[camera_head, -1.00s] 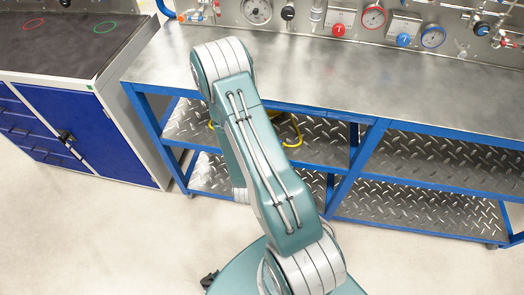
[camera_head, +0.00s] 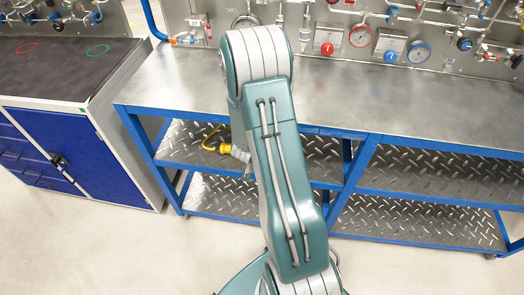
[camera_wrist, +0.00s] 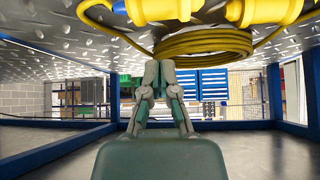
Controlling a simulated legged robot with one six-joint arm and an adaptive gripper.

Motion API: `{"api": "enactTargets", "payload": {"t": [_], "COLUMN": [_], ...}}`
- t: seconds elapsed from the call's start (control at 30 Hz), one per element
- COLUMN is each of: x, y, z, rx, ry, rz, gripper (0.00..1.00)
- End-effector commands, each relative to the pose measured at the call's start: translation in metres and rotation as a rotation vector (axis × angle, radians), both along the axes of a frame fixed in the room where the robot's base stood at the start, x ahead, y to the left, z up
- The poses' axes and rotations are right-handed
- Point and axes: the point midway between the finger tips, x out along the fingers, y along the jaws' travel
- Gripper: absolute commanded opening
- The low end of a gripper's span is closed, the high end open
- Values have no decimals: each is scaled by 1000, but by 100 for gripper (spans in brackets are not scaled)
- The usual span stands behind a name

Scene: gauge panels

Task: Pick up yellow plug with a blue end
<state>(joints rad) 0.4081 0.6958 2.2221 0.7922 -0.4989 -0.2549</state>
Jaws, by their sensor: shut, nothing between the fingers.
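The wrist view appears upside down, with the shelf plate along its top. A yellow plug body (camera_wrist: 160,10) is cut off by the top edge, with a grey-blue piece at its left. A second yellow connector (camera_wrist: 268,10) with a pale end lies to the right. In the head view, yellow cable (camera_head: 207,138) shows on the upper shelf, left of my arm.
The blue-framed workbench (camera_head: 330,95) has a bare metal top above the diamond-plate shelves (camera_head: 185,150). Blue posts (camera_wrist: 273,92) bound the shelf space. A gauge panel (camera_head: 345,40) stands behind the bench. A blue cabinet (camera_head: 85,155) stands at left. The shelf at right is clear.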

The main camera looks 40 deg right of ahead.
Motion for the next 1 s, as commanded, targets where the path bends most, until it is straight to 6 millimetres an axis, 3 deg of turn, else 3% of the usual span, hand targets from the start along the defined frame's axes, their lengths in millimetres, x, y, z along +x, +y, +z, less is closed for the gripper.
{"api": "enactTargets", "payload": {"t": [0.53, 1.0], "x": [27, 32], "y": [-42, -49], "z": [-65, -75], "rx": [-1, -2], "ry": [1, -1], "rz": [-1, -1], "gripper": [0, 0]}}
